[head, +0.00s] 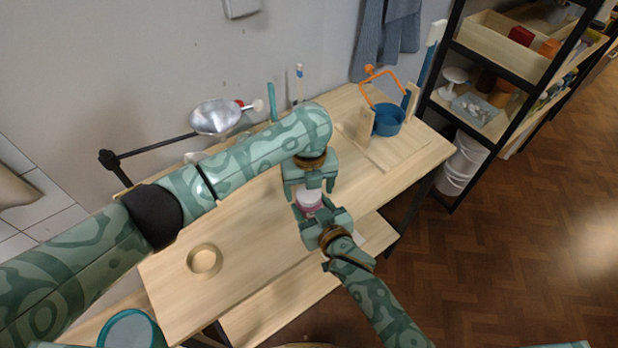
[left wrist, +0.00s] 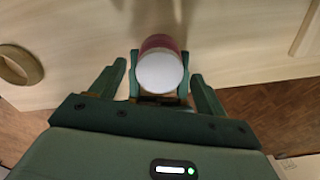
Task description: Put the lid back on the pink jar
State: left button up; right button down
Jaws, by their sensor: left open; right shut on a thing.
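The pink jar (head: 310,209) is upright at the middle of the wooden table, and its pink side also shows in the left wrist view (left wrist: 158,42). The white lid (left wrist: 160,72) covers its top, also seen in the head view (head: 309,197). I cannot tell whether the lid is fully seated. My right gripper (head: 312,214) is shut on the jar, its fingers on both sides. My left gripper (head: 312,187) is open and points down just above the lid. In the left wrist view its fingers (left wrist: 160,72) stand apart on either side of the lid.
A round wooden dish (head: 204,272) sits at the table's front left. A wooden stand with a blue pot (head: 388,120) and orange handle is at the back right. A metal bowl (head: 215,117) is behind my left arm. A black-framed shelf (head: 462,112) stands right. The table's front right (head: 262,275) is bare.

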aim_at(309, 192)
pick_arm(q)
notch_tip(309, 192, up, 12)
jog(key=shift+f, duration=0.15)
dwell(0.3)
pick_arm(e)
jog(key=shift+c, duration=2)
grip_release()
pick_arm(q)
notch_tip(309, 192, up, 4)
jog(key=p, duration=0.3)
jog(key=shift+f, duration=0.15)
pick_arm(e)
jog(key=v, duration=1.6)
jog(key=shift+s, duration=0.2)
